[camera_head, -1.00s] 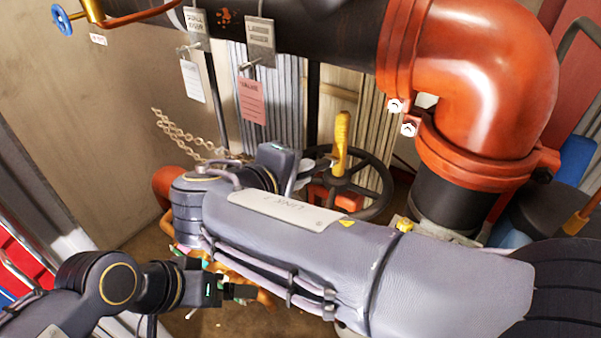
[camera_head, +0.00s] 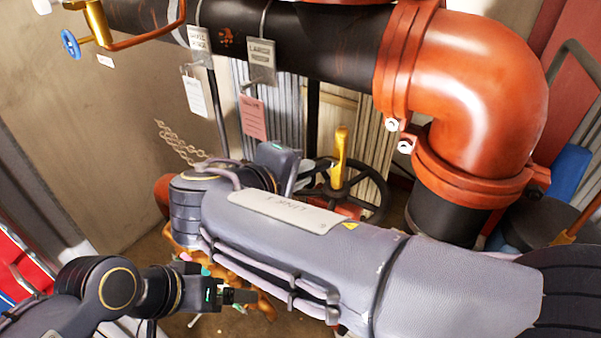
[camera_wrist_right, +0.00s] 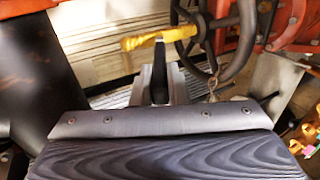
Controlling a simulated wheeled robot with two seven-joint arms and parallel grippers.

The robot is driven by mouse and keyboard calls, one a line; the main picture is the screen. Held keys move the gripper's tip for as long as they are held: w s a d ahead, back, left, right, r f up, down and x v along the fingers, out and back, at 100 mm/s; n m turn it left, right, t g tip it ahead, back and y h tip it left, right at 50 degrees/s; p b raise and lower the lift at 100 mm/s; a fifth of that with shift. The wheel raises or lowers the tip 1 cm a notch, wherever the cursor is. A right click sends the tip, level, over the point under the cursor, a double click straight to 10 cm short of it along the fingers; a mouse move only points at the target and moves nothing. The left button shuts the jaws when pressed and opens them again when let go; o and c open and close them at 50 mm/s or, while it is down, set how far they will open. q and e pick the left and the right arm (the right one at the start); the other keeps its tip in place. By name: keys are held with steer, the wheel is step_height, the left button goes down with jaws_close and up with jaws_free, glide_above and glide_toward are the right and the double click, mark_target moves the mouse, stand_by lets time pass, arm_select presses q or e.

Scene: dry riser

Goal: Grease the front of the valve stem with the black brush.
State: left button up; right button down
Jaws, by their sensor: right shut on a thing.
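The yellow valve stem (camera_head: 340,157) stands up from the black handwheel (camera_head: 378,190) in the head view. In the right wrist view the stem (camera_wrist_right: 143,41) lies across the top, left of the handwheel (camera_wrist_right: 240,40). My right gripper (camera_wrist_right: 159,85) is shut on the black brush (camera_wrist_right: 160,72), whose far end overlaps the stem in that view; I cannot tell whether they touch. In the head view my right gripper (camera_head: 318,170) is just left of the stem, and my forearm hides part of the wheel. My left gripper (camera_head: 240,296) is low at the left, away from the stem; its jaw gap is unclear.
A large black pipe (camera_head: 330,42) with a red elbow (camera_head: 480,80) runs above and right of the wheel. Tags (camera_head: 253,117) hang from the pipe. A chain (camera_head: 180,142) hangs at the left wall. Orange and coloured items (camera_head: 235,283) lie below my right arm.

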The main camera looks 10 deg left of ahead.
steer(key=shift+r+p, duration=1)
steer(key=shift+r, duration=0.45)
steer(key=shift+r+p, duration=1.1)
steer(key=shift+r, duration=0.15)
steer(key=shift+s, duration=0.1)
steer(key=f+p+v, duration=0.1)
steer(key=v, duration=0.7)
steer(key=shift+s+f+p, duration=0.25)
steer(key=shift+s+p, duration=0.05)
steer(key=shift+s, duration=0.05)
steer(key=shift+a, duration=0.1)
